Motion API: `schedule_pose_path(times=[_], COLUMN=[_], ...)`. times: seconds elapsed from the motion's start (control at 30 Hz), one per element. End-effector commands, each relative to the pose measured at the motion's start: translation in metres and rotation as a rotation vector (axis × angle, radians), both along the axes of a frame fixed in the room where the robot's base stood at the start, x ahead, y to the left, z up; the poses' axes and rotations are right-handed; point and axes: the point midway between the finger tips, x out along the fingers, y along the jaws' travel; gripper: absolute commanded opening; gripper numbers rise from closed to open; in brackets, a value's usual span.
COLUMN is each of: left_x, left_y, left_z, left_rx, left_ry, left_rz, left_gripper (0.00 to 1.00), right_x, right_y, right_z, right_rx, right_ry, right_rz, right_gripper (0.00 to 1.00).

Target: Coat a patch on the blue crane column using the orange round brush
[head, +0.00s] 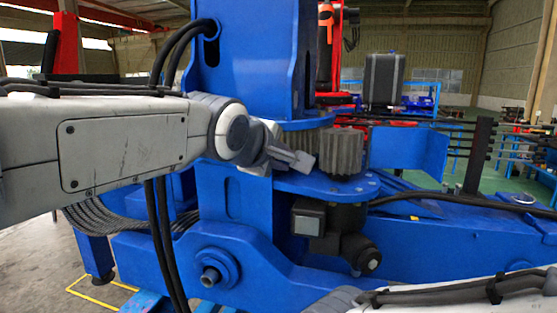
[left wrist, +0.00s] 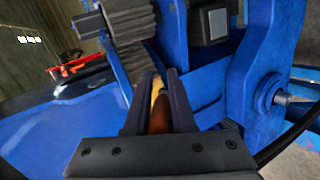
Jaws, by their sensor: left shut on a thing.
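The blue crane column (head: 247,60) stands upright at the centre of the head view. My left gripper (head: 302,160) is in front of its lower part, beside a grey toothed gear. In the left wrist view my left gripper (left wrist: 161,80) is shut on a narrow orange-brown thing, apparently the orange round brush (left wrist: 159,112). Its far end is hidden or too small to make out, and I cannot tell if it touches anything. In the head view the brush cannot be made out. My right arm shows at the bottom right, its gripper out of view.
The grey gear (head: 338,152) sits on a blue flange. Black hoses (head: 160,220) hang in front of the column. A dark motor (head: 345,235) is below the flange. A blue beam (head: 450,235) runs right. Open hall floor lies behind on the right.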

Motion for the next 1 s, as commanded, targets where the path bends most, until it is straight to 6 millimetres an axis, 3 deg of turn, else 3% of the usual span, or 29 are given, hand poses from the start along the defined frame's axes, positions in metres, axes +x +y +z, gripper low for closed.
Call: schedule_pose_path(times=[0.2, 0.57, 0.8, 1.0], left_x=[-0.017, -0.019, -0.040, -0.048], left_y=[0.000, 0.000, -0.002, -0.001], left_z=[-0.001, -0.001, -0.003, -0.001], left_rx=[0.000, -0.001, -0.001, -0.001], left_ry=[-0.002, -0.001, -0.004, -0.001], left_rz=[0.000, 0.001, -0.002, 0.001], left_gripper=[0.00, 0.00, 0.00, 0.00], right_x=[0.000, 0.000, 0.000, 0.000], right_y=[0.000, 0.000, 0.000, 0.000], right_z=[-0.013, -0.014, -0.033, -0.037], right_rx=[0.000, 0.000, 0.000, 0.000], right_ry=[0.000, 0.000, 0.000, 0.000], right_rz=[0.000, 0.000, 0.000, 0.000], right_gripper=[0.58, 0.58, 0.58, 0.58])
